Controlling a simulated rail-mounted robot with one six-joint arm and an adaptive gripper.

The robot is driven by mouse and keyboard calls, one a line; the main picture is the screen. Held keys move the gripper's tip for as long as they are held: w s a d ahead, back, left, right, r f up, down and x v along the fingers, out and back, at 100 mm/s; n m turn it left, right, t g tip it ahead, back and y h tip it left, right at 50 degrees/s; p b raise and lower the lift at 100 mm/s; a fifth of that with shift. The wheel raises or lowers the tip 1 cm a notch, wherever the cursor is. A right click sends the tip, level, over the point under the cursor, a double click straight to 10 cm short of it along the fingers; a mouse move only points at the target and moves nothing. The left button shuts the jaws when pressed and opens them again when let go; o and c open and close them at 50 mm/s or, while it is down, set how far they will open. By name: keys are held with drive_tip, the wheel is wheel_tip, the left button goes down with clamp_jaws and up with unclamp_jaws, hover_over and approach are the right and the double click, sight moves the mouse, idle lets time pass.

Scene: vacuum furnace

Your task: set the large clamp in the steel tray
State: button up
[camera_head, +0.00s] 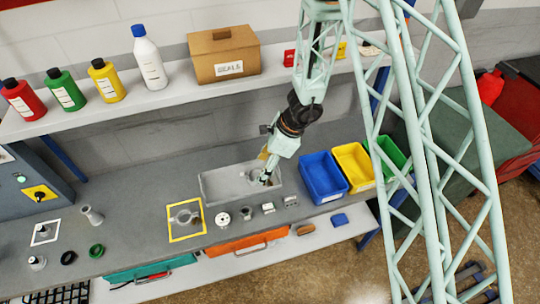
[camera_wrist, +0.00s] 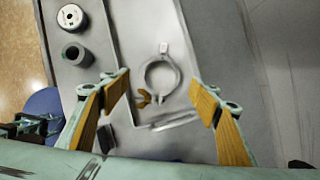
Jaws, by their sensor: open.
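The steel tray (camera_head: 215,189) is a shallow grey tray on the bench, left of the blue bin. My gripper (camera_head: 268,177) is over its right part. In the wrist view a large grey ring clamp (camera_wrist: 146,75) with a brass wing nut lies flat in the tray, apparently on its floor. My gripper (camera_wrist: 163,98) is open, its tan-padded fingers apart on either side of the view, with the clamp between and beyond them; neither finger visibly touches it. In the head view the clamp is hard to make out beside my gripper. Another grey ring-shaped part (camera_head: 184,216) lies in a yellow-framed square.
Blue (camera_head: 323,177), yellow (camera_head: 353,165) and green bins stand right of the tray. A white spool (camera_head: 223,219) and small metal parts line its front. A shelf with bottles and a cardboard box (camera_head: 223,55) runs above the back.

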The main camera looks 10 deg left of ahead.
drive_tip(key=v, duration=0.7)
drive_tip(key=shift+r, duration=0.3)
drive_tip(key=shift+d, duration=0.1)
idle(0.7)
drive_tip(key=s+d+r+n+t, duration=0.1)
drive_tip(key=s+d+r+n, duration=0.25)
drive_tip(key=r, duration=0.75)
drive_tip(key=s+d+r+n, duration=0.3)
drive_tip(key=s+d+r, duration=0.1)
drive_tip(key=r, duration=0.7)
drive_tip(key=s+d+r+n+t, duration=0.1)
drive_tip(key=s+d+r+n, duration=0.2)
drive_tip(key=r, duration=0.7)
drive_tip(key=s+d+r+n+h, duration=0.1)
drive_tip(key=s+d+r+n, duration=0.1)
drive_tip(key=s+d+r, duration=0.2)
drive_tip(key=s+d+r+n+t+h, duration=0.1)
drive_tip(key=s+d+r+n+h, duration=0.1)
drive_tip(key=s+d, duration=0.7)
drive_tip(key=s+d+r+n+t+h, duration=0.1)
drive_tip(key=s+d+r+n, duration=0.3)
drive_tip(key=s, duration=0.7)
wheel_tip(320, 180, up, 3)
drive_tip(key=d, duration=0.2)
drive_tip(key=shift+s+d+h, duration=0.3)
drive_tip(key=shift+s+d, duration=0.1)
